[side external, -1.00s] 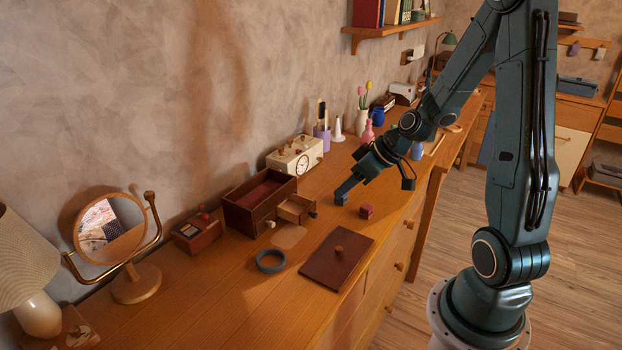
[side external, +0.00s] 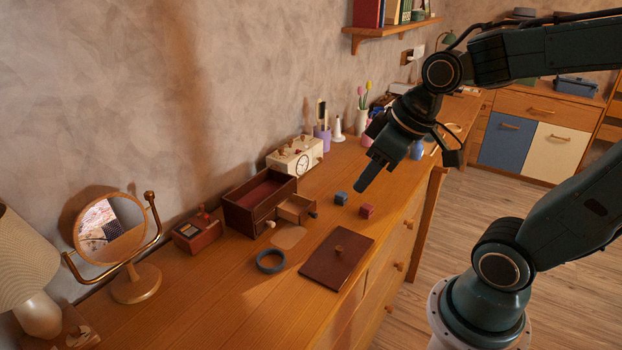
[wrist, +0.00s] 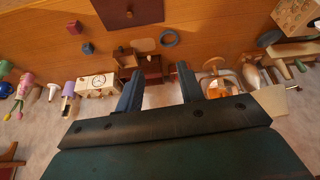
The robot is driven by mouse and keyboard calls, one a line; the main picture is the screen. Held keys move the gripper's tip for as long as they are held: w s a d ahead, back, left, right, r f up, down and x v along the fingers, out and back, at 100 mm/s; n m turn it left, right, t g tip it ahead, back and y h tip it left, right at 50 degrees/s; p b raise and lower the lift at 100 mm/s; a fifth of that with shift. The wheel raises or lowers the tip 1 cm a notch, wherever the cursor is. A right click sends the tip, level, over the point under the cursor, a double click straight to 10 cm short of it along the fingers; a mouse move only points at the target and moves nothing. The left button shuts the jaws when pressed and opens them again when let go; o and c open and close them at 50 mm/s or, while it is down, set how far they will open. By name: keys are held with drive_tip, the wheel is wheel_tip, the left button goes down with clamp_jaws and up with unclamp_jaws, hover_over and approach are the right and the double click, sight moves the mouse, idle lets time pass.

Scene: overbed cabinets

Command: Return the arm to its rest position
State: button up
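My gripper (side external: 364,186) hangs above the wooden dresser top, pointing down and to the left. In the wrist view its two fingers (wrist: 159,82) stand well apart with nothing between them. A small blue cube (side external: 341,198) and a small red cube (side external: 367,211) lie on the dresser top below my gripper, close together but apart. In the wrist view the blue cube (wrist: 88,48) and the red cube (wrist: 74,28) show at upper left, clear of the fingers.
The dresser top (side external: 225,290) also holds a dark box with an open drawer (side external: 296,208), a brown lid (side external: 337,260), a grey ring (side external: 270,261), a clock (side external: 296,156), a round mirror (side external: 108,230) and a lamp (side external: 28,275). A wall shelf (side external: 390,30) is at the back.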

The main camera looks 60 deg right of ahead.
drive_tip(key=s+a+r+m, duration=0.1)
drive_tip(key=s+r, duration=0.2)
drive_tip(key=s, duration=0.3)
drive_tip(key=shift+a, duration=0.35)
